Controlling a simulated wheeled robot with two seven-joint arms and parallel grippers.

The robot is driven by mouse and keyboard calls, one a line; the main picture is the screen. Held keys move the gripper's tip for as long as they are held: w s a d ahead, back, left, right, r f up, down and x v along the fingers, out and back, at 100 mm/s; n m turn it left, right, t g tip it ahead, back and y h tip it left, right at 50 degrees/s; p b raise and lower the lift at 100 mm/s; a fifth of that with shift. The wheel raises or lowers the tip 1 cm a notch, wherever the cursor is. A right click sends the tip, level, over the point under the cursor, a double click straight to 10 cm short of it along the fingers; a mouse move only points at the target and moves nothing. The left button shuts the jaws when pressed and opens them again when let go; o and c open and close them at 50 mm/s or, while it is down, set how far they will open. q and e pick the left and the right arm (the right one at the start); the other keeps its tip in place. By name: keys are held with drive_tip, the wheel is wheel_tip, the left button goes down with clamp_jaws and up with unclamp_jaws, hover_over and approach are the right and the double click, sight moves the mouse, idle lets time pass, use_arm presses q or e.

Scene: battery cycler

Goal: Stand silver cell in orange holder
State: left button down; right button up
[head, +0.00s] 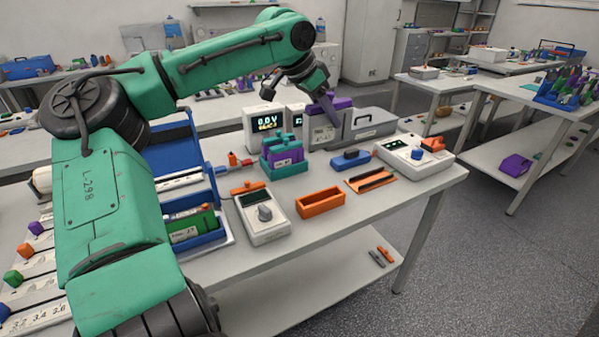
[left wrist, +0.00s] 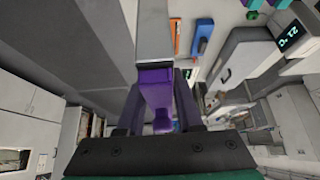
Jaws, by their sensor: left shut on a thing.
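The silver cell (head: 321,133) is a grey flat block with a purple grip on top, upright at the back of the bench. My left gripper (head: 328,108) comes down on it from above and is shut on the purple grip. In the left wrist view the purple grip (left wrist: 158,90) sits between the fingers, and the silver body (left wrist: 155,35) extends beyond it. Whether its lower edge touches anything is unclear. The orange holder (head: 320,203) is an open, empty-looking box near the bench's front edge, apart from the gripper. My right gripper is not in view.
A grey machine (head: 366,128) stands right of the cell, and a lit display (head: 265,122) left of it. A teal holder with purple items (head: 282,157), a white meter (head: 262,215), a blue block (head: 350,160) and a flat orange slotted tray (head: 371,181) surround the orange holder.

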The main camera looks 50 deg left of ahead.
use_arm(q)
drive_tip(key=shift+s, duration=0.3)
drive_tip(key=f, duration=0.6)
drive_tip(key=f+b, duration=0.1)
drive_tip(key=f, duration=0.6)
drive_tip(key=f+b, duration=0.1)
drive_tip(key=f, duration=0.6)
drive_tip(key=shift+w+a, duration=0.35)
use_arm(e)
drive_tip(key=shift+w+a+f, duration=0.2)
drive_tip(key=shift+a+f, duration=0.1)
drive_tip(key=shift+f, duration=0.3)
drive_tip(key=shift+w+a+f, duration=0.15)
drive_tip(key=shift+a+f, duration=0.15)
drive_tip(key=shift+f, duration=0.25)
use_arm(q)
drive_tip(key=shift+f, duration=0.15)
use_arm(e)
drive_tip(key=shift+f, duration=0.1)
use_arm(q)
drive_tip(key=c, duration=0.6)
unclamp_jaws()
drive_tip(key=shift+s, duration=0.1)
drive_tip(key=shift+o, duration=0.2)
drive_tip(key=shift+d, duration=0.1)
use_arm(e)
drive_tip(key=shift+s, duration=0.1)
